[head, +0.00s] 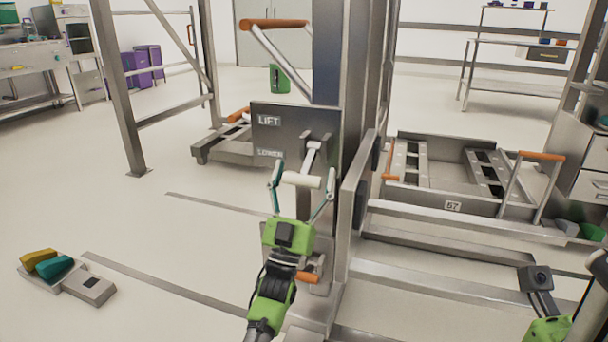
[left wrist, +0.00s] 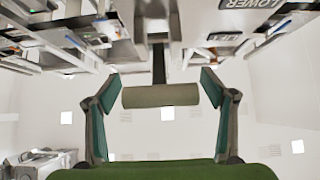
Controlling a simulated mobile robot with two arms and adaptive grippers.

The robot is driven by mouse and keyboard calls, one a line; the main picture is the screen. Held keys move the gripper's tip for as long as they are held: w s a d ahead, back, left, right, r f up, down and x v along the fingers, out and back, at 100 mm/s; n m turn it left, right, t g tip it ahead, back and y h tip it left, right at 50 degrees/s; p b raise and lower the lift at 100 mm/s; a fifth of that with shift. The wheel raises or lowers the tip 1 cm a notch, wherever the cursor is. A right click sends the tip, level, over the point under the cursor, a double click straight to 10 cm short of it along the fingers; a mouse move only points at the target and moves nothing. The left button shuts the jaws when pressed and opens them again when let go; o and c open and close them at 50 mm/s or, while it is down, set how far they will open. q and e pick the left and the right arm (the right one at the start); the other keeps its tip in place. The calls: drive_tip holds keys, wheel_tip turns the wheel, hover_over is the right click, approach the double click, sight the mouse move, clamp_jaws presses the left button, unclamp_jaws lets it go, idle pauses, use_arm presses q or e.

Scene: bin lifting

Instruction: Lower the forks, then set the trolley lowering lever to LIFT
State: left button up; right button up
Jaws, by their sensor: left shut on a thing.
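The trolley lowering lever's pale cylindrical handle (head: 301,180) hangs on a short arm from a grey panel (head: 295,118). The panel reads LIFT above and LOWER below, and the handle sits slightly below and right of LOWER. The left wrist view shows the handle (left wrist: 160,96) between both fingers. My right gripper (head: 548,329) is only partly visible at the bottom right corner, its fingers unclear. I cannot clearly pick out the forks.
A grey post (head: 345,70) rises beside the panel. A metal trolley marked 67 (head: 452,206) stands right, with orange handles. An orange-ended bar (head: 273,24) juts above the panel. A low block with yellow and teal pieces (head: 94,288) lies left. The floor at left is mostly open.

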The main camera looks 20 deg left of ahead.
use_arm(q)
drive_tip(key=o, duration=1.6)
drive_tip(key=shift+w+f, duration=0.2)
drive_tip(key=shift+f, duration=0.25)
drive_tip(key=shift+r, duration=0.1)
drive_tip(key=shift+s+r, duration=0.1)
drive_tip(key=v, duration=1.2)
